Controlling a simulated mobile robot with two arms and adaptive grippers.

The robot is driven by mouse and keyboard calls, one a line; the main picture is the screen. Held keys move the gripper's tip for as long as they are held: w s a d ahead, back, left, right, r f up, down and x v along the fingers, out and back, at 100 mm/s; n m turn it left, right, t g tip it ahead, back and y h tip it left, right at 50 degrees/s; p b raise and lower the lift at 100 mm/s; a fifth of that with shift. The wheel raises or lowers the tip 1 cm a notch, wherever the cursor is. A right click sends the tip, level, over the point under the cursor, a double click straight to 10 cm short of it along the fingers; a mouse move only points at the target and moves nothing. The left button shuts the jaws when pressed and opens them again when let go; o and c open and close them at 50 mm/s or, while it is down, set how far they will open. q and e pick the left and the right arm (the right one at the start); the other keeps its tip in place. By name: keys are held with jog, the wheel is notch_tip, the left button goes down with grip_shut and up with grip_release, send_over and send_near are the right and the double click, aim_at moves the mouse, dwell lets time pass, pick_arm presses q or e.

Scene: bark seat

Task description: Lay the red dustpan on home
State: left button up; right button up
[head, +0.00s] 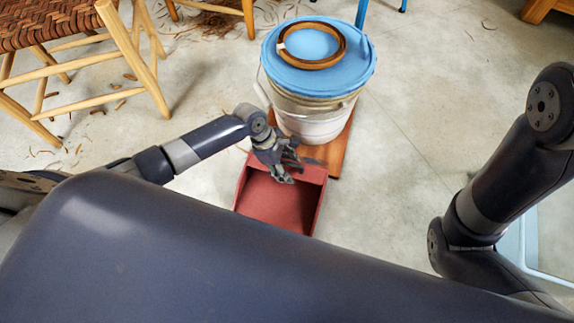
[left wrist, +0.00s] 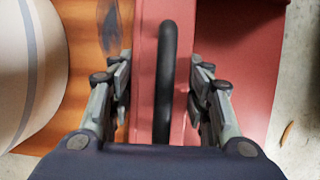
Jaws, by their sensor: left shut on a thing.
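The red dustpan (head: 275,205) is just in front of the bucket, its open tray toward me and its back end by the wooden board. I cannot tell whether it rests on the floor or is slightly raised. My left gripper (head: 287,168) is over the back end of the dustpan and shut on it. In the left wrist view, the fingers of my left gripper (left wrist: 161,85) stand on either side of the dustpan's dark handle (left wrist: 165,75). My right arm shows at the right, but its gripper is out of view. No place marked as home is recognisable.
A white bucket (head: 312,117) with a blue lid (head: 282,72) and a brown ring (head: 337,47) stands on an orange-brown board (head: 337,152). A woven-seat wooden chair (head: 130,50) is at upper left, with bark scraps around. Concrete floor (head: 420,120) right of the bucket is clear.

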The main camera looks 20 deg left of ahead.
dwell(0.4)
pick_arm(q)
jog(key=shift+f, duration=0.25)
jog(key=o, duration=1.3)
jog(key=shift+o, duration=1.4)
